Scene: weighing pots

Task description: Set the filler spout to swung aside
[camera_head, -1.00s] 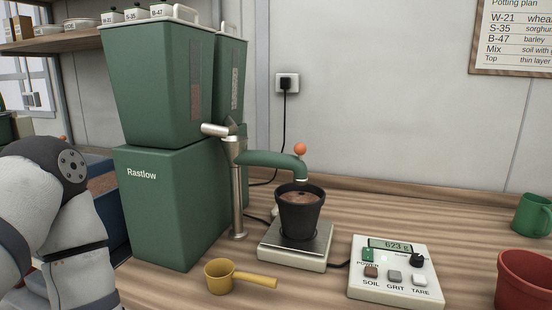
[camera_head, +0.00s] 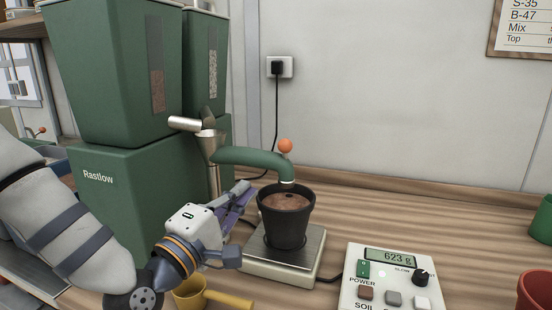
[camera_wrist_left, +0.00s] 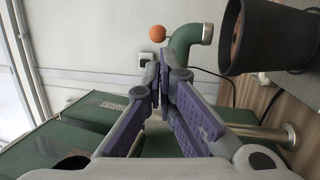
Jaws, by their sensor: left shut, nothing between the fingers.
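The green filler spout (camera_head: 248,157) reaches right from its metal post, with an orange ball knob (camera_head: 285,145) on top near its outlet. Its outlet is over the black pot (camera_head: 287,222), which holds brown soil. In the left wrist view the spout (camera_wrist_left: 186,38), its orange knob (camera_wrist_left: 157,33) and the pot (camera_wrist_left: 262,40) show beyond the fingers. My left gripper (camera_head: 242,190) is shut and empty, left of the pot and below the spout. Its purple fingers (camera_wrist_left: 162,82) meet in the left wrist view, apart from the knob. My right gripper is not in view.
The pot stands on a scale (camera_head: 262,262); the control box (camera_head: 392,280) reads 623 g. The green Rastlow machine (camera_head: 125,200) stands at the left. A yellow scoop (camera_head: 208,297) lies below my left wrist. A green mug (camera_head: 541,220) and a red pot (camera_head: 536,290) are at the right edge.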

